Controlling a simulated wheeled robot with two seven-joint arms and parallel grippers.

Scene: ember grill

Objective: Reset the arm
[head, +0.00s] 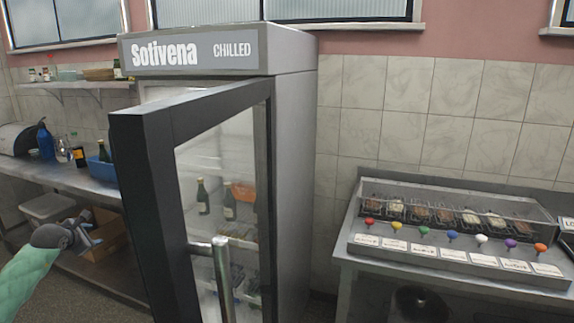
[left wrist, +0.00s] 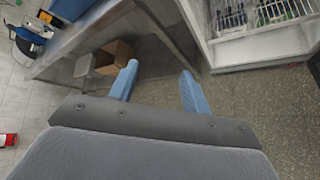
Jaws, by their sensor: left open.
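My left gripper (head: 88,236) is at the lower left of the head view, on a green-sleeved arm. It is in front of the lower part of the steel counter and left of the open fridge door. In the left wrist view its two blue fingers (left wrist: 160,88) are spread apart with nothing between them. Floor and the counter's underside show beyond them. My right gripper is not in view.
A tall chilled cabinet (head: 297,130) has its glass door (head: 140,200) swung open toward me. A steel counter (head: 75,178) with bottles stands at the left, with a cardboard box (head: 108,240) below. A grill station (head: 450,275) with coloured knobs is at the right.

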